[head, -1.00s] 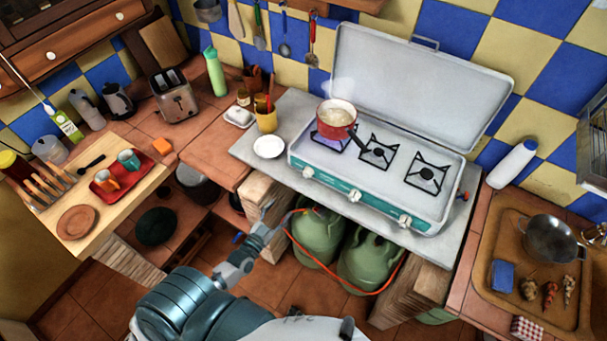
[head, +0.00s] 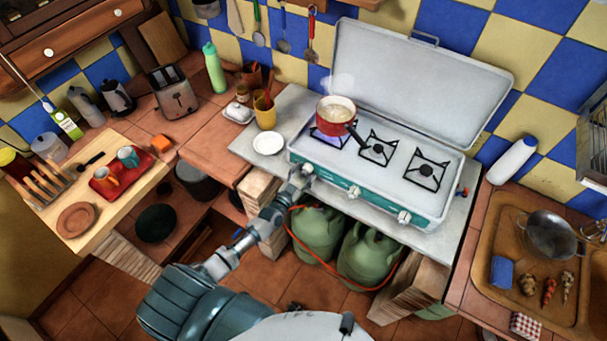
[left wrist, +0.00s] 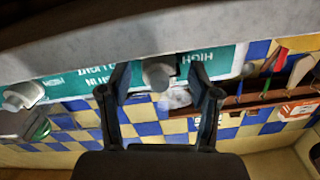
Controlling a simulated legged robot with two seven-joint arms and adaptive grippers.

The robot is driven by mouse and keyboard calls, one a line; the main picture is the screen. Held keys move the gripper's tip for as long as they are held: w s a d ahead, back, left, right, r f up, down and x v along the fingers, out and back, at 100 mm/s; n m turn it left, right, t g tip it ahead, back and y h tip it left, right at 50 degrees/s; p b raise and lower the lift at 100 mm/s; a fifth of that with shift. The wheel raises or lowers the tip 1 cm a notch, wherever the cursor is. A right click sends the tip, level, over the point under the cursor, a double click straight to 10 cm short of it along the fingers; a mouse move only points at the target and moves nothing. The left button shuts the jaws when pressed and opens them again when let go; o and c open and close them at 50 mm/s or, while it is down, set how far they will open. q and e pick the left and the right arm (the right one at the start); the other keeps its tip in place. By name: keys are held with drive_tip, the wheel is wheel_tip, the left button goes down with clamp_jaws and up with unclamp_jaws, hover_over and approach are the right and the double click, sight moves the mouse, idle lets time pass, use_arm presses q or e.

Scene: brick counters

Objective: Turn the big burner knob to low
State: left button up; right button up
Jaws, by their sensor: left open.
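The camping stove (head: 375,192) stands on the grey counter with its lid up and a teal front panel. Its front carries three pale knobs: a left one (head: 309,170), a middle one (head: 354,191) and a right one (head: 404,217). My left gripper (head: 302,175) is at the left knob. In the left wrist view my left gripper (left wrist: 158,85) is open, with its fingers on either side of a grey knob (left wrist: 158,72). Contact cannot be told. The panel lettering appears upside down there. My right gripper is not in view.
A red pot (head: 336,112) steams on the left burner, with blue flame beneath. A white plate (head: 268,144) lies left of the stove. Green gas bottles (head: 318,232) with an orange hose stand below the counter. A tray (head: 490,262) is at the right.

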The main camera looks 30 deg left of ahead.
use_arm(q)
drive_tip(key=c, duration=1.1)
drive_tip(key=shift+c, duration=0.2)
drive_tip(key=shift+n, duration=0.4)
drive_tip(key=n+b, duration=0.1)
drive_tip(key=n, duration=0.4)
drive_tip(key=shift+n, duration=0.4)
drive_tip(key=n, duration=0.3)
drive_tip(key=shift+n+b, duration=0.3)
drive_tip(key=shift+b, duration=0.05)
drive_tip(key=shift+r+n+b, duration=0.1)
drive_tip(key=shift+n+b, duration=0.25)
drive_tip(key=shift+n, duration=1.35)
